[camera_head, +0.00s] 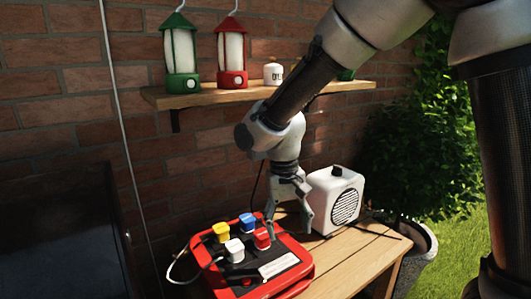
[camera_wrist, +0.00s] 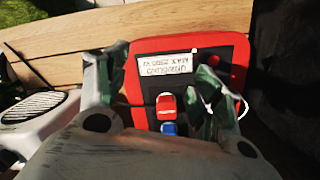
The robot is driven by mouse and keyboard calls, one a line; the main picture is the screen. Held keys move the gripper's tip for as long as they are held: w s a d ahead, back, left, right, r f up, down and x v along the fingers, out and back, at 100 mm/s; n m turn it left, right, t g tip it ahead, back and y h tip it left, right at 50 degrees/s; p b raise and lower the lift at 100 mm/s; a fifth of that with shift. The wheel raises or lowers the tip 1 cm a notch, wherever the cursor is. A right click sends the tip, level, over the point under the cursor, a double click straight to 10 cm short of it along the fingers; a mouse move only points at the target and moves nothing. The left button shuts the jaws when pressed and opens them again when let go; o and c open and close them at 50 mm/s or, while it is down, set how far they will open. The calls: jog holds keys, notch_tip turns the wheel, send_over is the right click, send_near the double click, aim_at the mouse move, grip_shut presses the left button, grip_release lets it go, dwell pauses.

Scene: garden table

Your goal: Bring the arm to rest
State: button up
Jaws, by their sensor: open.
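My gripper (camera_head: 289,226) is open, pointing down over the right side of a red power box (camera_head: 303,262) on the wooden table. Its left finger is close to the red plug (camera_head: 262,239); I cannot tell whether they touch. Yellow (camera_head: 222,232), blue (camera_head: 247,222) and white (camera_head: 235,250) plugs also stand on the box. In the wrist view my open fingers (camera_wrist: 158,88) flank the red plug (camera_wrist: 166,106), with the blue plug (camera_wrist: 169,129) partly hidden behind my gripper body. Nothing is visibly held.
A white speaker-like box (camera_head: 335,199) stands close right of my gripper. A shelf (camera_head: 210,95) on the brick wall carries a green lantern (camera_head: 180,50), a red lantern (camera_head: 231,50) and a white canister (camera_head: 273,73). The table's front right (camera_head: 365,255) is clear.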

jog(key=s+d+r+t, duration=0.1)
jog(key=s+d+r, duration=0.3)
jog(key=d, duration=0.6)
jog(key=s+d+r+m+t, duration=0.1)
jog(key=s+d+r, duration=0.4)
jog(key=d, duration=0.5)
jog(key=s+d+r+m+t+y, duration=0.1)
jog(key=s+d+r+t, duration=0.2)
jog(key=d, duration=0.8)
notch_tip(320, 180, up, 2)
jog(key=shift+s, duration=0.7)
